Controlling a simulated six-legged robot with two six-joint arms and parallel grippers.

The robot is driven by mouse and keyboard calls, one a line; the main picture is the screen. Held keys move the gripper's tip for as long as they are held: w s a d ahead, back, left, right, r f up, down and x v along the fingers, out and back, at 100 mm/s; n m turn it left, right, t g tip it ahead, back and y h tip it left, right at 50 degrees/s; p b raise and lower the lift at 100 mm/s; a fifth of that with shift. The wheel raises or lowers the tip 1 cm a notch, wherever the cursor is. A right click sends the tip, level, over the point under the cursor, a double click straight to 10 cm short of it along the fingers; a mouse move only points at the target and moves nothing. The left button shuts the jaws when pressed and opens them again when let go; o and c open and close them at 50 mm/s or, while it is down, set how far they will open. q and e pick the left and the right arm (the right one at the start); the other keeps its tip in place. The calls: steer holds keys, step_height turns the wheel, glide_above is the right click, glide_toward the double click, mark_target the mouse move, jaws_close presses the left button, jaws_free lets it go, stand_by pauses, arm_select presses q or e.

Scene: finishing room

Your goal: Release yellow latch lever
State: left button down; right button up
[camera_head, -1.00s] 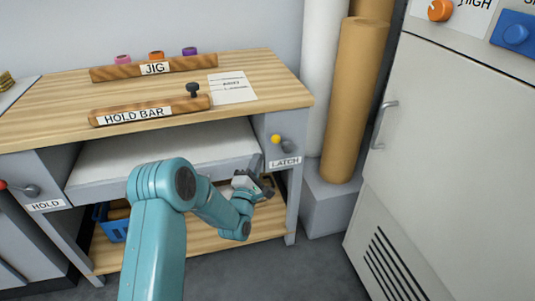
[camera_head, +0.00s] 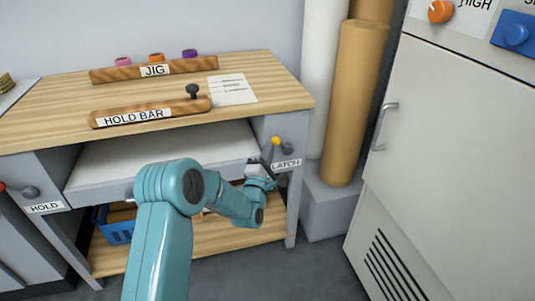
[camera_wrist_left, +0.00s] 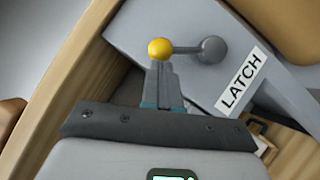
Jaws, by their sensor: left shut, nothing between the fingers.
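The latch lever has a yellow ball knob (camera_head: 276,140) on a short grey arm that runs to a grey round pivot (camera_head: 288,148) on the bench's right front panel. The LATCH label (camera_head: 286,164) is below it. In the left wrist view the yellow knob (camera_wrist_left: 160,48) is left of the pivot (camera_wrist_left: 211,49). My left gripper (camera_head: 268,158) is shut and empty, with its fingertips (camera_wrist_left: 161,66) right at the knob, just below it in the head view; whether they touch I cannot tell. My right gripper is out of view.
A hold bar (camera_head: 150,110) and a jig bar (camera_head: 155,70) lie on the bench top. A red-knobbed HOLD lever (camera_head: 30,192) is at the left. A white drawer (camera_head: 160,150) is beside my arm. Brown rolls (camera_head: 352,100) and a grey cabinet (camera_head: 450,150) stand right.

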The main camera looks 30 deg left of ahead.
mark_target(276, 142)
arm_select(q)
steer(key=shift+w+d+r+m+g+h+p, duration=0.2)
steer(key=shift+w+r+m+g+h+p, duration=0.1)
steer(key=shift+r+m, duration=0.4)
steer(key=shift+w+d+r+m+g+h+p, duration=0.25)
steer(key=shift+r+m, duration=0.25)
steer(key=shift+m, duration=0.3)
steer(key=shift+w+d+r+m+g+h+p, duration=0.3)
steer(key=shift+r+m+g+p, duration=0.2)
steer(key=shift+m, duration=0.3)
steer(key=w+d+m+g+p, duration=0.2)
steer(key=w+p, duration=0.1)
steer(key=w+d+r+m+g+p, duration=0.1)
steer(key=w+d+m+g+p, duration=0.1)
steer(key=w+d+m+p, duration=0.1)
steer(key=shift+w+d+r, duration=0.15)
steer(key=shift+r, duration=0.05)
steer(key=shift+d, duration=0.15)
